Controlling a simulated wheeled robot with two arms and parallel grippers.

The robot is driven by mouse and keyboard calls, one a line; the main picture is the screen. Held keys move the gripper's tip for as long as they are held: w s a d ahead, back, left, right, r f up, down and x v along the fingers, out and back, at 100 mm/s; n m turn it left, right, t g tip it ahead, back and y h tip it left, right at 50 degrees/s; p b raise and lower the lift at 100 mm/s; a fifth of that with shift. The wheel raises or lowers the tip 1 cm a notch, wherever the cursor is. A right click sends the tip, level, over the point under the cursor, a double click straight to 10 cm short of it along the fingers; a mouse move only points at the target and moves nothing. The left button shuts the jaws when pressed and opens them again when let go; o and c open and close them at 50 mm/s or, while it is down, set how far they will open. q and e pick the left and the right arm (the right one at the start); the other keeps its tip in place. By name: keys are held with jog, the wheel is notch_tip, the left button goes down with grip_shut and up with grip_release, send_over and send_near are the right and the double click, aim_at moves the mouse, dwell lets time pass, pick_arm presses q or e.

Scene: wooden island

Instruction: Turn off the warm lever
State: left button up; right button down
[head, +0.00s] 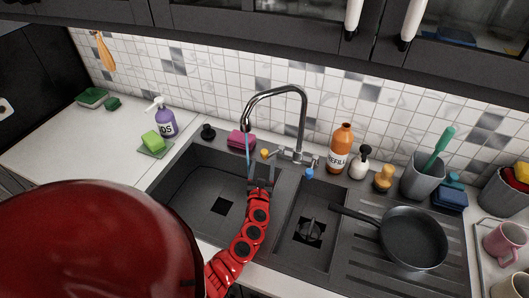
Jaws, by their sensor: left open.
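The chrome tap (303,115) arches over the double sink. The warm lever, with an orange-yellow end (265,154), is on the left side of the tap body. The cold lever, with a blue end (309,173), is on the right. A thin bluish stream of water (247,148) falls from the spout into the left basin. My left gripper (262,173) is open, just below and in front of the warm lever's end; whether they touch cannot be told. The lower end of the stream is hidden near the gripper. My right gripper is not in view.
A pink sponge (241,138) and black stopper (208,132) lie behind the left basin (190,180). An orange refill bottle (341,148) stands right of the tap. A black pan (412,237) rests on the drainboard, its handle toward the right basin (293,222).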

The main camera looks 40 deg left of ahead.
aim_at(264, 156)
pick_arm(q)
jog(key=b+x, duration=0.1)
jog(key=x, duration=0.4)
jog(key=shift+w+a+f, duration=0.1)
jog(key=shift+w+f, duration=0.05)
jog(key=shift+w, duration=0.05)
jog(key=shift+w+a, duration=0.2)
jog(key=shift+w, duration=0.2)
grip_shut()
dwell(0.9)
